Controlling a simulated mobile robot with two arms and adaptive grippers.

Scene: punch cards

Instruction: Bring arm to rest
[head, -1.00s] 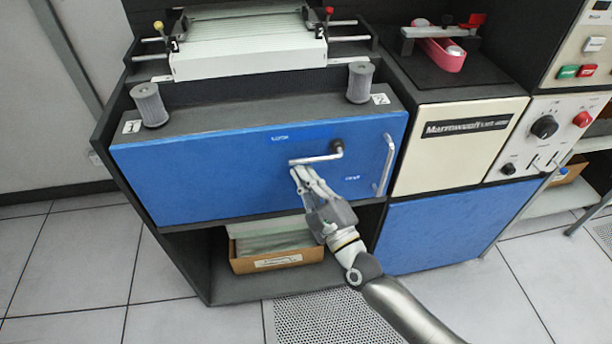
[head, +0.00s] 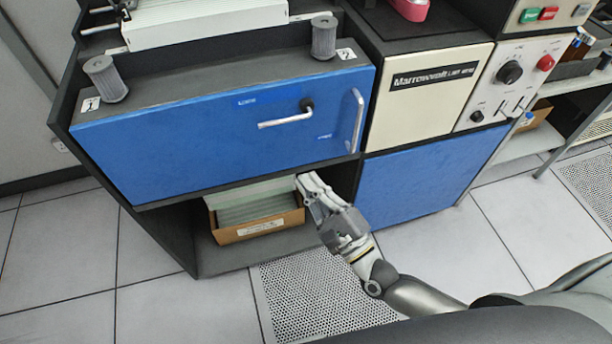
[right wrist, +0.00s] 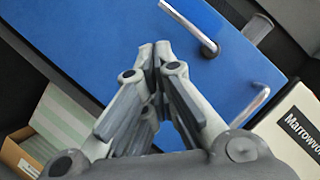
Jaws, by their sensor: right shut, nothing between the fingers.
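My right gripper (head: 303,179) is shut and empty. In the head view it is below the blue panel (head: 215,135), near the right end of the box of cards on the lower shelf. It also shows in the right wrist view (right wrist: 154,46), its fingertips together in front of the blue panel (right wrist: 110,25). The panel's metal lever (head: 285,121) and its upright handle (head: 357,120) are apart from the gripper. My left gripper is not in view.
A cardboard box of cards (head: 258,230) sits on the open lower shelf. Two grey cylinders (head: 105,80) (head: 323,38) stand on top of the cabinet. A blue lower door (head: 425,180) is at the right. The floor in front is clear tile with a perforated panel (head: 315,295).

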